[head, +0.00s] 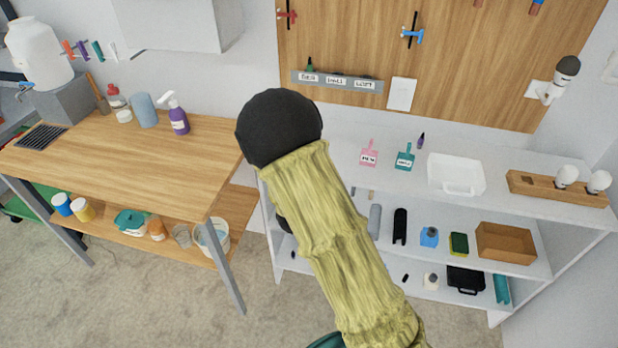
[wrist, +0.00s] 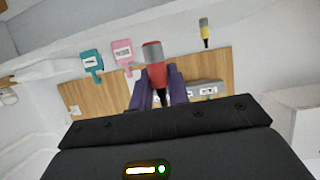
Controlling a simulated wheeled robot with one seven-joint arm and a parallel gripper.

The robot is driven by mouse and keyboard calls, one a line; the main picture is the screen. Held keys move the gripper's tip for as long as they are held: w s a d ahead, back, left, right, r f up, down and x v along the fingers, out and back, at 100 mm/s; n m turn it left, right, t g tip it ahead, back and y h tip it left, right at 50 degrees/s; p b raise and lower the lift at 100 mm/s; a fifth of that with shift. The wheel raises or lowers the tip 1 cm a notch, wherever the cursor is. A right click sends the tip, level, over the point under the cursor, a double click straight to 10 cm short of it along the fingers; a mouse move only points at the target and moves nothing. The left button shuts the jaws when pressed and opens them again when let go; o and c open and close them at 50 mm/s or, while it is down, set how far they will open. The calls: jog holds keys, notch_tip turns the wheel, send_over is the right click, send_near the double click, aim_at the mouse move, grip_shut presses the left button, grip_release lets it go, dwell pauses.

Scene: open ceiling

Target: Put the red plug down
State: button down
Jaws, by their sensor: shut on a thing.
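The red plug (wrist: 153,62) shows in the middle of the wrist view, with a red end and a grey body. My gripper (wrist: 158,88) has its two purple fingers on either side of it and is shut on it. The plug's lower part is partly hidden between the fingers. In the head view my arm's dark end and yellowish sleeve fill the middle, and neither the plug nor the fingers can be seen there.
A white shelf unit (head: 520,200) stands right, with a pink labelled tool (head: 369,153), a teal one (head: 404,158), a white tray (head: 455,173) and a wooden holder with bulbs (head: 540,187) on top. A wooden table (head: 150,165) at left has a clear middle.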

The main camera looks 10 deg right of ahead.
jog(key=s+d+f+n+y, duration=0.2)
jog(key=f, duration=0.5)
jog(key=s+d+f+n+t+y, duration=0.1)
jog(key=s+d+f+n+y, duration=0.1)
jog(key=f, duration=0.5)
jog(key=shift+s+d+n+y, duration=0.4)
jog(key=shift+s+d+y, duration=0.15)
jog(key=shift+d+y, duration=0.15)
